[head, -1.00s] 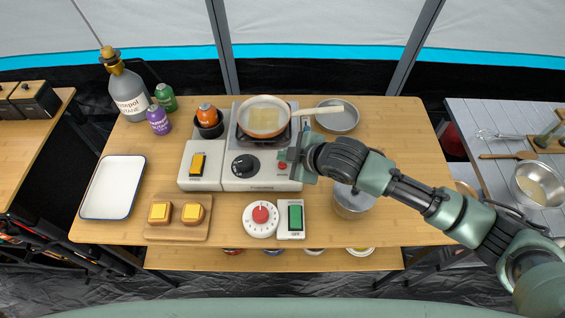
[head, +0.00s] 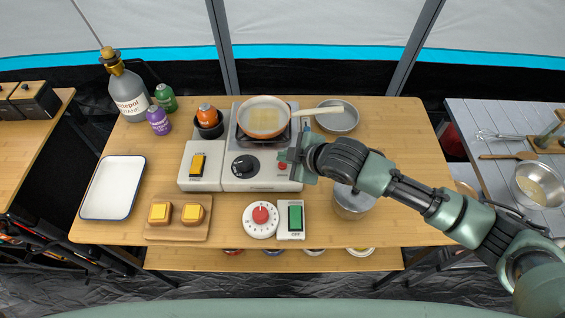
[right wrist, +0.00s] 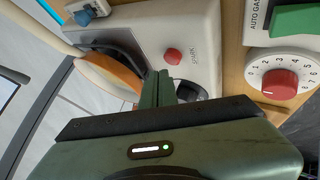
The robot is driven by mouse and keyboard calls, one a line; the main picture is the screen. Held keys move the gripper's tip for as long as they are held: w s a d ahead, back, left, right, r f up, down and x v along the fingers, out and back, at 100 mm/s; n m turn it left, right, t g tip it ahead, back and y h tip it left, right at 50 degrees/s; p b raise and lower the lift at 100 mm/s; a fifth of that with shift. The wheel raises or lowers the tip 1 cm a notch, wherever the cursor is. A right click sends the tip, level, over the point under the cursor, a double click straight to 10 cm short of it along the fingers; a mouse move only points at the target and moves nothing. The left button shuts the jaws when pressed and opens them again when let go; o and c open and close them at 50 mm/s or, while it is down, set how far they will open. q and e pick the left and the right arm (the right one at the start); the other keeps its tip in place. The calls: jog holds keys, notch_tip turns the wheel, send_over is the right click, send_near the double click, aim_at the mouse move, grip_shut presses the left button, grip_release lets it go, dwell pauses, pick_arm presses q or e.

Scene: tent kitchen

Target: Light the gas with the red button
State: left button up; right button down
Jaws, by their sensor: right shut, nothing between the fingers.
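The portable gas stove (head: 262,183) stands mid-table with a black knob (head: 245,166) on its front. Its small round red button (head: 282,166) sits right of the knob and also shows uncovered in the right wrist view (right wrist: 173,56). A pan (head: 264,117) with a pale handle sits on the burner; no flame is visible. My right gripper (head: 287,157) is shut and empty at the stove's right front, close to the button. In the right wrist view its fingertips (right wrist: 159,76) are just short of the button; whether they touch the stove I cannot tell. My left gripper is not in view.
A white dial with a red centre (head: 260,215) and a box with a green switch (head: 291,219) stand in front of the stove. A metal pot (head: 352,204) is below my right forearm. A yellow-switch box (head: 200,165) adjoins the stove's left.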

aim_at(285, 167)
jog(key=shift+f, duration=0.1)
dwell(0.6)
jog(key=shift+f, duration=0.35)
jog(key=shift+f, duration=0.55)
dwell(0.6)
dwell(0.3)
jog(key=shift+r+p, duration=0.95)
jog(key=shift+p, duration=0.1)
notch_tip(285, 167, up, 5)
jog(key=p, duration=0.5)
jog(key=shift+r, duration=0.1)
